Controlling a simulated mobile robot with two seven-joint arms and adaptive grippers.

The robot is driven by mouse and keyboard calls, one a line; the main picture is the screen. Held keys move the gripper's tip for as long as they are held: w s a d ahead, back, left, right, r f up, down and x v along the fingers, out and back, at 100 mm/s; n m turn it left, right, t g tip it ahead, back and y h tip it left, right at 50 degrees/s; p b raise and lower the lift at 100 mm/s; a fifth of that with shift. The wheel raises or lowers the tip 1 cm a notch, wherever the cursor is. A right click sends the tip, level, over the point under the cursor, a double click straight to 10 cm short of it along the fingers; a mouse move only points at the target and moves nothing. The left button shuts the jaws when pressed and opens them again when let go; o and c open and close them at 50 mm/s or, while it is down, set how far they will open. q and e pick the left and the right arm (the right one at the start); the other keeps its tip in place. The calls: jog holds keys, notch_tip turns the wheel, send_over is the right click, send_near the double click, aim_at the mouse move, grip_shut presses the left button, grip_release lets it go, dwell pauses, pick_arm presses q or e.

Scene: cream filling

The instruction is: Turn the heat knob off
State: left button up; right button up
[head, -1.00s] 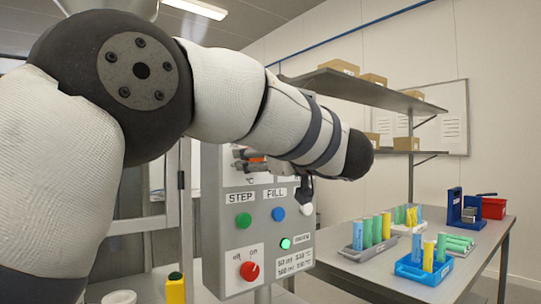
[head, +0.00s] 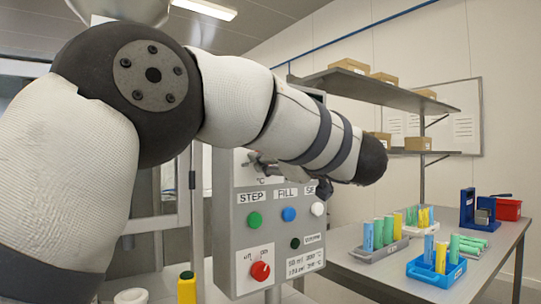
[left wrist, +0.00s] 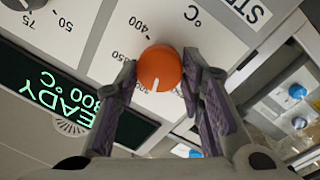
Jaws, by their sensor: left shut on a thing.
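The orange heat knob (left wrist: 160,68) sits on the grey panel in the left wrist view, beside a °C scale with 400 on it. Its white mark points to the lower part of the picture. My left gripper (left wrist: 160,85) is shut on the knob, one finger on each side. In the head view the left gripper (head: 264,168) is at the upper part of the control panel (head: 226,250), and my arm hides the knob there. My right gripper is not in view.
Below on the panel are green (head: 254,220), blue (head: 289,214) and white (head: 317,209) buttons and a red off/on knob (head: 261,271). A dark green display (left wrist: 70,95) shows READY. A steel table (head: 385,283) with coloured tubes in trays stands right.

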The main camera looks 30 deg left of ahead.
pick_arm(q)
jog(key=n+g, duration=0.1)
jog(key=n, duration=0.9)
jog(key=n+y, duration=0.1)
jog(key=n, duration=1)
jog(key=shift+w+f+g, duration=0.1)
jog(key=shift+f+g, duration=0.1)
jog(key=shift+g, duration=0.2)
jog(key=shift+n, duration=0.4)
jog(key=o, duration=1.1)
jog(key=shift+o, duration=0.2)
jog(key=shift+d, duration=0.1)
jog(key=v, duration=1.2)
jog(key=shift+f, duration=0.15)
